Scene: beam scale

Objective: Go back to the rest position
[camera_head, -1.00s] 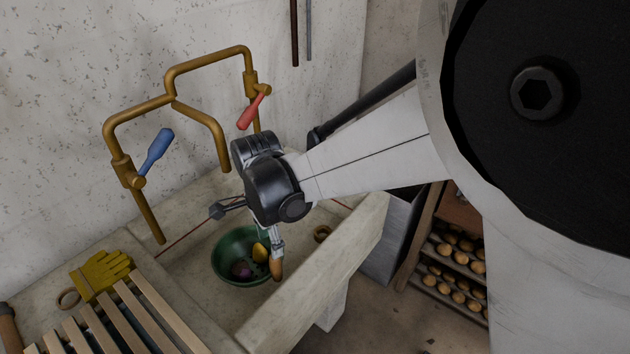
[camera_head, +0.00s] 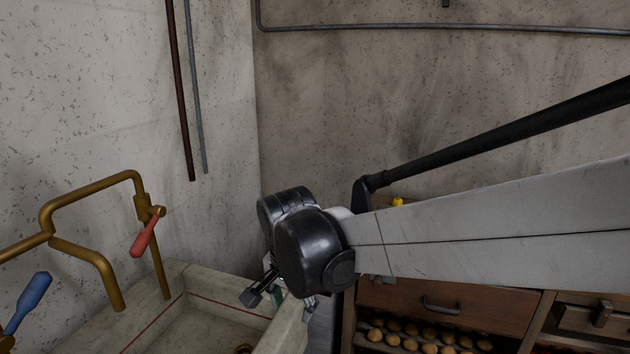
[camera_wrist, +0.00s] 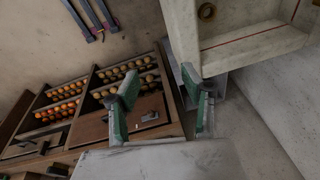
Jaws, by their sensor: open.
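My gripper (camera_wrist: 160,115) is open in the wrist view, its two green-padded fingers apart with nothing between them. In the head view, my arm reaches in from the right, and its black wrist joints are by the right end of the stone sink (camera_head: 225,302). There the gripper is mostly hidden behind the wrist and only small parts show. In the wrist view, the sink (camera_wrist: 262,42) is at the upper right, apart from the fingers.
A brass tap (camera_head: 95,190) with a red handle (camera_head: 145,236) and a blue handle (camera_head: 28,302) stands at the left. A wooden cabinet (camera_head: 445,305) with shelves of round, potato-like items (camera_head: 410,335) is below my arm; it also shows in the wrist view (camera_wrist: 140,115). Pipes (camera_head: 181,90) run along the wall.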

